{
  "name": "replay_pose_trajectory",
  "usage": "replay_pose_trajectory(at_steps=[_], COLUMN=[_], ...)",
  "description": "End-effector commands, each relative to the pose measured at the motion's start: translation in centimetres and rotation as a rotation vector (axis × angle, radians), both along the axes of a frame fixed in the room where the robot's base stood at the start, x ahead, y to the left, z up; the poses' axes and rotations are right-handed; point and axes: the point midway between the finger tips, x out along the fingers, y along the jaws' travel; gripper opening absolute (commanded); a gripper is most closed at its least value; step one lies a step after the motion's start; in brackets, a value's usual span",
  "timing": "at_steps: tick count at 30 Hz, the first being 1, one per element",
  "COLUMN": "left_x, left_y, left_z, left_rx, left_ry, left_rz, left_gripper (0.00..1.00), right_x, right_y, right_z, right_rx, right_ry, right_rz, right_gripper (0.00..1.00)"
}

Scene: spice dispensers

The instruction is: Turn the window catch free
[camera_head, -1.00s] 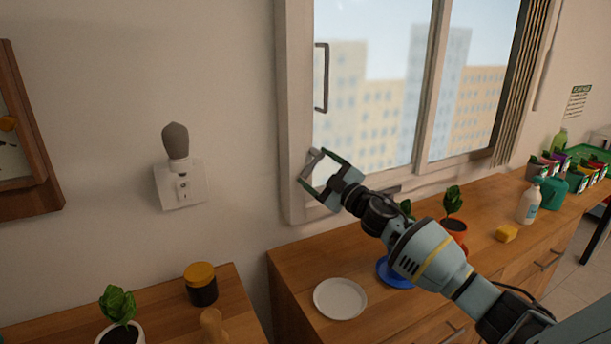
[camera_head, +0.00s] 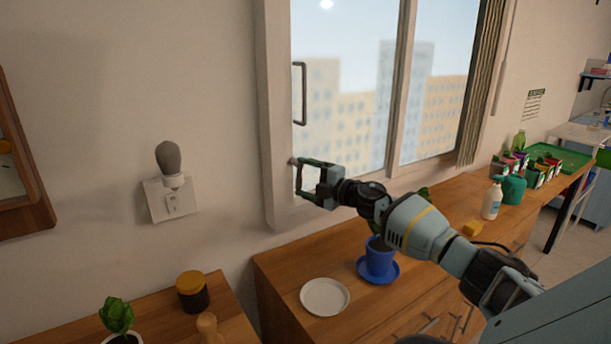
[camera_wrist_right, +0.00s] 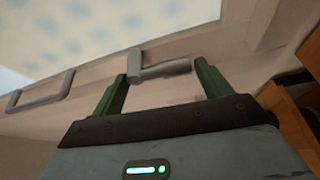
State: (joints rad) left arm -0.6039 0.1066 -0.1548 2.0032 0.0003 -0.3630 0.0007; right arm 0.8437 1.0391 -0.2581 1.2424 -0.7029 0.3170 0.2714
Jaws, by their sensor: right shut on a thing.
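The window (camera_head: 345,85) has a pale frame and a dark upright handle (camera_head: 301,93) near its left edge. The handle also shows at the left of the right wrist view (camera_wrist_right: 40,92). The window catch (camera_wrist_right: 160,70), a small grey lever, is on the frame between my right gripper's green fingers in that view. In the head view, my right gripper (camera_head: 297,177) is at the lower left of the window frame, below the handle, and mostly hides the catch. It is shut on the catch. My left gripper is not in view.
Below the window, a wooden cabinet holds a white plate (camera_head: 325,296), a blue pot (camera_head: 379,256) on a saucer, a yellow sponge (camera_head: 472,229) and a white bottle (camera_head: 492,202). A light bulb (camera_head: 169,160) sticks out from the wall at left. The wall between is clear.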

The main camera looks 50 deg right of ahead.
Motion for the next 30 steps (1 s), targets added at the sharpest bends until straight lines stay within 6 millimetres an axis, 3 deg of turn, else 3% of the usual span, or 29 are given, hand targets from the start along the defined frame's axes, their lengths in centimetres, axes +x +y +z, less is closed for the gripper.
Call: replay_pose_trajectory(at_steps=[9,25,26,30], left_x=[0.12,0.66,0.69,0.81], left_y=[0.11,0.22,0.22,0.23], left_z=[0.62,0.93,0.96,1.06], left_rx=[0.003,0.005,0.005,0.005], left_ry=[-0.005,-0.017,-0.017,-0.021], left_rz=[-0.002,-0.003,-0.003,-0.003], left_gripper=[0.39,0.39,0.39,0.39], right_x=[-0.1,-0.11,-0.11,-0.11], right_y=[-0.2,-0.35,-0.35,-0.38], right_z=[-0.11,-0.38,-0.38,-0.28], right_rx=[-0.117,-0.144,-0.144,-0.141], right_ry=[0.032,0.04,0.04,0.038], right_rz=[0.005,0.002,0.002,0.001], right_gripper=[0.37,0.36,0.79,0.97])
